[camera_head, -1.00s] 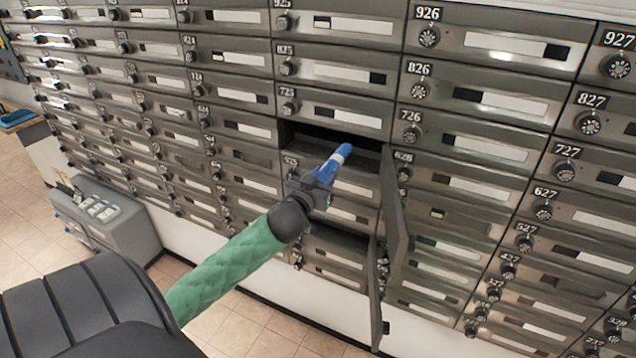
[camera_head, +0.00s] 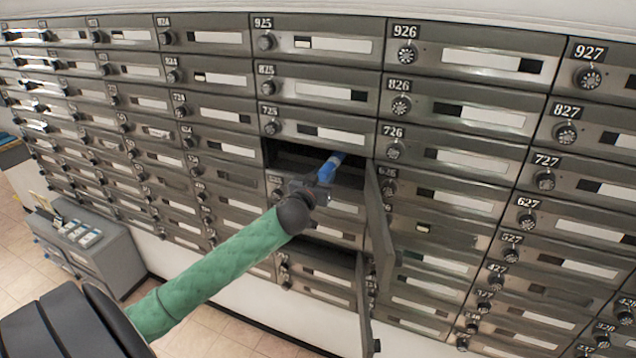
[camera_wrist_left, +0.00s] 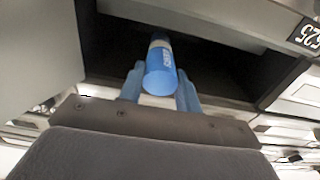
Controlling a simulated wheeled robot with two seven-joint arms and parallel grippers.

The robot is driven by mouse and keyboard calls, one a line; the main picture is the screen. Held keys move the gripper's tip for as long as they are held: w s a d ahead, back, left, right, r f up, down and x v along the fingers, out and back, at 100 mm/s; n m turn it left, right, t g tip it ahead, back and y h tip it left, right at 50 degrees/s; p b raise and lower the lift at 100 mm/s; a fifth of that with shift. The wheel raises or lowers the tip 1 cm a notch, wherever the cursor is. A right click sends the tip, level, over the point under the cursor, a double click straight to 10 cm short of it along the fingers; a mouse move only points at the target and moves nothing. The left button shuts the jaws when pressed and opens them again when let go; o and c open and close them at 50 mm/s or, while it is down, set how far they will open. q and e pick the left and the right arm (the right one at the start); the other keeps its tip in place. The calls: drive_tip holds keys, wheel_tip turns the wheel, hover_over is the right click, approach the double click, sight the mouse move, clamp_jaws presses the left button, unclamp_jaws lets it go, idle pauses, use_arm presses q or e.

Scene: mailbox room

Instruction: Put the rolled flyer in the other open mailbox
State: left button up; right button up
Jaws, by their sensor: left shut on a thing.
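The rolled flyer (camera_head: 331,165) is a blue tube with a pale band. My left gripper (camera_head: 322,181) is shut on it, and the wrist view shows it between the two blue fingers (camera_wrist_left: 160,88). The flyer points into the dark upper open mailbox (camera_head: 285,158), just below box 725. Its far end is at the opening; how deep it sits I cannot tell. The upper box's door (camera_head: 379,230) hangs open on the right. A lower open mailbox (camera_head: 325,256) is under it, with its door (camera_head: 363,305) also open. My right gripper is not in view.
Closed numbered mailboxes fill the wall around the two open ones. The open doors stick out to the right of my left gripper. A grey cabinet (camera_head: 85,250) stands on the tiled floor at the left.

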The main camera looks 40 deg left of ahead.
sight(333, 165)
use_arm(q)
drive_tip(key=x, duration=0.6)
drive_tip(key=shift+f, duration=0.2)
drive_tip(key=shift+w+a+f+b, duration=0.15)
drive_tip(key=shift+w+b, duration=0.15)
drive_tip(key=shift+w, duration=0.3)
drive_tip(key=shift+w+a+f, duration=0.1)
drive_tip(key=shift+w, duration=0.45)
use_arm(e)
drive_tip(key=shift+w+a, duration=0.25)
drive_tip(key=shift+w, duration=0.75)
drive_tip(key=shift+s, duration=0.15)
use_arm(q)
drive_tip(key=o, duration=1)
drive_tip(key=shift+o, duration=0.2)
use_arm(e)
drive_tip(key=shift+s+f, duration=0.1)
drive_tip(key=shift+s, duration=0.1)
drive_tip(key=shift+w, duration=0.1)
use_arm(q)
drive_tip(key=shift+s, duration=0.1)
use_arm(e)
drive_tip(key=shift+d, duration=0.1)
